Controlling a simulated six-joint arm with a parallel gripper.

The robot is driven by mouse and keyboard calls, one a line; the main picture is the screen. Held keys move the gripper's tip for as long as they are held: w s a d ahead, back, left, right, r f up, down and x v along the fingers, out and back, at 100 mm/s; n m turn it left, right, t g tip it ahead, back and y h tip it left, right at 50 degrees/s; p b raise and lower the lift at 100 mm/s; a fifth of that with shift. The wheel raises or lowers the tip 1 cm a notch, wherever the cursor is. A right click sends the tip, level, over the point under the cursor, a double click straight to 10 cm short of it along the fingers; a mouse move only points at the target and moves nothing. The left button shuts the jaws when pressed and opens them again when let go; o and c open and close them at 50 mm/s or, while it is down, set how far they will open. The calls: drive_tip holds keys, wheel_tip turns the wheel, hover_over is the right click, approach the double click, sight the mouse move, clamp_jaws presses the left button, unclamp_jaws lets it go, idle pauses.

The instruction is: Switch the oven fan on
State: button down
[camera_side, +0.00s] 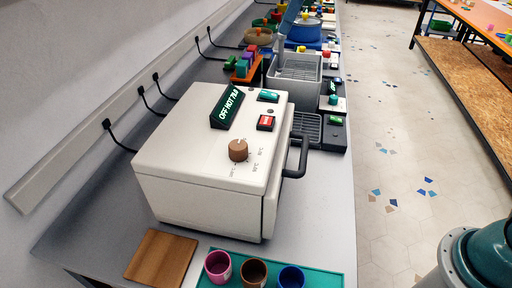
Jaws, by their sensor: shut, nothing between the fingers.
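The oven is a white box (190,150) on the bench in the middle of the view. A brown knob (238,150) with a printed scale sits nearer the front. I cannot tell which control is the fan's. My gripper (280,48) is small and far back, below a blue link from the top edge. It is shut and empty, well beyond the oven, near a grey bin.
A black handle (297,158) sticks out on the oven's right side. The grey bin (295,68) and coloured blocks (243,62) stand behind. A wooden board (161,256) and a teal tray (332,278) with three cups lie in front. Cables run along the wall.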

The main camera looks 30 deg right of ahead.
sight(262, 91)
drive_tip(key=shift+f, duration=0.1)
idle(0.4)
drive_tip(key=x, duration=1.3)
drive_tip(key=shift+s+d+f, duration=0.15)
drive_tip(key=shift+f, duration=0.35)
drive_tip(key=shift+f+g+h, duration=0.3)
drive_tip(key=shift+g+h, duration=0.2)
drive_tip(key=shift+s+d+r, duration=0.15)
drive_tip(key=shift+s+d, duration=0.25)
drive_tip(key=shift+d, duration=0.15)
drive_tip(key=shift+r, duration=0.2)
idle(0.4)
